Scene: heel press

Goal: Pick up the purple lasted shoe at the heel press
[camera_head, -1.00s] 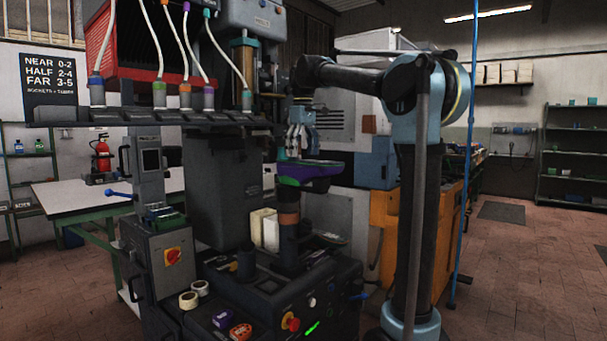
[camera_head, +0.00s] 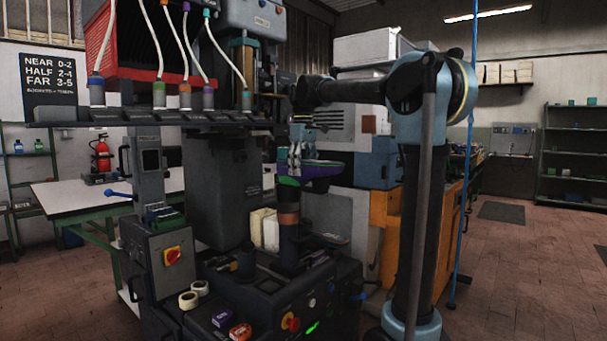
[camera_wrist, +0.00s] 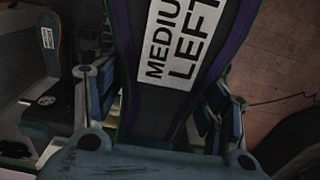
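The purple lasted shoe (camera_head: 318,172) sits sole up on the post of the heel press, with a green edge and a dark sole. In the wrist view the sole (camera_wrist: 150,95) fills the middle and bears a white label reading "MEDIUM LEFT". My gripper (camera_head: 294,168) has come down at the shoe's near-left end. In the wrist view its fingers (camera_wrist: 160,108) stand one on each side of the shoe, with narrow gaps visible, so it looks open around it. The fingertips' lower ends are hard to see.
The press column (camera_head: 222,190) stands just left of the shoe, with a row of dark blocks and hoses (camera_head: 160,112) above. Tape rolls (camera_head: 190,298) and a red-capped button (camera_head: 291,322) are on the press base. An orange cabinet (camera_head: 385,235) stands behind right.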

